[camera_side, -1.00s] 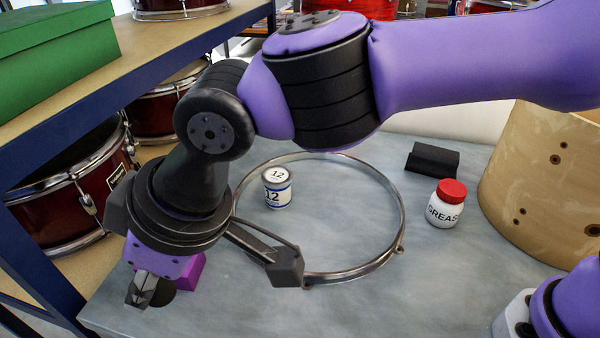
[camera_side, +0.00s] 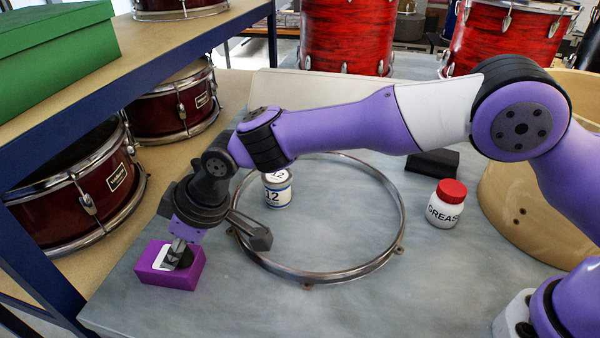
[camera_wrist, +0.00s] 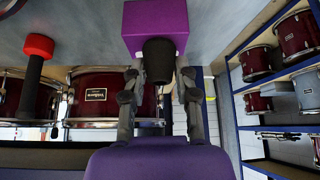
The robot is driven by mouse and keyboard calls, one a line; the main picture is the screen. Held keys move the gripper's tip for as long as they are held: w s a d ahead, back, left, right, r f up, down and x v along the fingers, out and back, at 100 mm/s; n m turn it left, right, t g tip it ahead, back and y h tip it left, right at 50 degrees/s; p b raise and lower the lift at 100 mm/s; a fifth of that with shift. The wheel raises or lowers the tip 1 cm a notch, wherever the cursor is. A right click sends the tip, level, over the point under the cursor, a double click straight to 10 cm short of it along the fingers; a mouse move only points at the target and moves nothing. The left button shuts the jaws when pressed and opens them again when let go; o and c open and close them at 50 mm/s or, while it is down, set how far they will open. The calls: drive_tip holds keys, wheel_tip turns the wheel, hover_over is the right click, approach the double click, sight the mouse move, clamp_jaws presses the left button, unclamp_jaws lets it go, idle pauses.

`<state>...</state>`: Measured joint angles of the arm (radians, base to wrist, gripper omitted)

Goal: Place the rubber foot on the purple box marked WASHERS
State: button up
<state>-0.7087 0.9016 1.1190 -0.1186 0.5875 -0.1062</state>
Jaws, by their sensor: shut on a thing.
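The purple box (camera_side: 185,280) lies on the bench at its left front corner, with part of a white label showing on top. Its lettering is covered or too small to read. My gripper (camera_side: 178,254) points down over the box's top. In the wrist view, my gripper (camera_wrist: 158,80) is shut on the rubber foot (camera_wrist: 158,58), a black tapered piece between the two fingers. The purple box (camera_wrist: 154,18) shows just beyond the foot there. The foot (camera_side: 184,259) is a dark shape at the box's top in the side view; I cannot tell if it touches.
A metal hoop (camera_side: 345,273) lies right of the box, around a white tin marked 12 (camera_side: 278,194). A red-capped grease jar (camera_side: 444,208), a black block (camera_side: 433,162) and a wooden drum shell (camera_side: 520,205) stand farther right. A blue-edged shelf (camera_side: 150,72) rises at left.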

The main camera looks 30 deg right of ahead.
drive_tip(key=shift+f, duration=0.2)
drive_tip(key=o, duration=0.8)
drive_tip(key=shift+o, duration=0.2)
drive_tip(key=shift+s+d+r, duration=0.1)
drive_tip(key=shift+d+r, duration=0.05)
drive_tip(key=shift+r, duration=0.4)
drive_tip(key=v, duration=1.1)
drive_tip(key=s+d+r+m+t+h, duration=0.1)
drive_tip(key=d+r+m, duration=0.1)
drive_tip(key=d, duration=0.5)
drive_tip(key=s+d+r+m+h, duration=0.1)
drive_tip(key=d+r+m, duration=0.15)
drive_tip(key=d, duration=0.55)
drive_tip(key=s+d+f+m+h, duration=0.2)
drive_tip(key=s+d+m, duration=0.4)
drive_tip(key=s+d, duration=0.6)
drive_tip(key=d, duration=0.4)
drive_tip(key=shift+s+d+f+t+h, duration=0.2)
drive_tip(key=shift+s+d+t+h, duration=0.1)
drive_tip(key=shift+d+t+h, duration=0.1)
